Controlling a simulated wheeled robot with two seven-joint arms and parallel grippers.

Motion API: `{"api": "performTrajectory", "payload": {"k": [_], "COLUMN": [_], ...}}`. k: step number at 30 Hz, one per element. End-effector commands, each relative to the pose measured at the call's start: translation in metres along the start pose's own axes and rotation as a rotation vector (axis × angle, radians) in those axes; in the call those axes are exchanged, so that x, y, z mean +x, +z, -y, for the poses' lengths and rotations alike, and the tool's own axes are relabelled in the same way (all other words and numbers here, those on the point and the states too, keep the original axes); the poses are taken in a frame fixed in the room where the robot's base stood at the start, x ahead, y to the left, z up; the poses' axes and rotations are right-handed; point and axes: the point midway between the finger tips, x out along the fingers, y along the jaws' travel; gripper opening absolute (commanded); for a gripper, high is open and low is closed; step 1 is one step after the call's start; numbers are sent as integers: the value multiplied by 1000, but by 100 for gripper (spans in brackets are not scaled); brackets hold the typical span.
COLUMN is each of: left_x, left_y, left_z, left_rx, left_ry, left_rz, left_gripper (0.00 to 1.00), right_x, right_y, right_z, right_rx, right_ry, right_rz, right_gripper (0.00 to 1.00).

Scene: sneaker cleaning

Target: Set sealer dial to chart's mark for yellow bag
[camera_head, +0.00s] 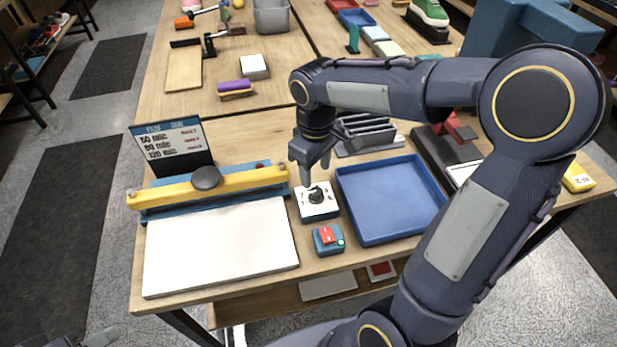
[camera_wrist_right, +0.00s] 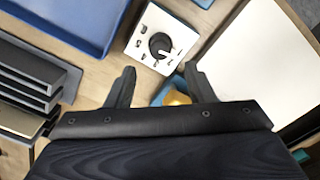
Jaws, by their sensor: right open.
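My right gripper (camera_head: 316,172) is open and empty, just above the dial; the fingers (camera_wrist_right: 160,70) are apart, short of the knob in that view. The chart (camera_head: 172,138) stands behind the sealer's yellow bar (camera_head: 240,181) with several lines, not clearly legible. A yellow packet (camera_head: 578,178) lies at the right table edge.
A white board (camera_head: 220,250) lies before the sealer. A blue box with a red switch (camera_head: 327,236) and green light sits in front of the dial. An empty blue tray (camera_head: 390,200) is right of it. A dark slotted rack (camera_head: 365,132) stands behind.

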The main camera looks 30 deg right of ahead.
Motion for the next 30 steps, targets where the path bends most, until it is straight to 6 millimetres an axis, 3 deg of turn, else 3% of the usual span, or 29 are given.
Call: {"api": "performTrajectory", "payload": {"k": [6,12,23,30], "left_x": [2,2,2,2], "left_y": [1,1,1,1], "left_z": [1,1,1,1], "left_rx": [0,0,0,0], "left_ry": [0,0,0,0], "left_rz": [0,0,0,0], "left_gripper": [36,36,36,36], "right_x": [38,61,66,66], "right_y": [2,1,1,1], "right_z": [0,0,0,0], "right_rx": [3,2,3,3], "right_ry": [-2,-1,-1,-1], "right_rz": [5,2,-1,-1], "right_gripper": [49,49,49,17]}}
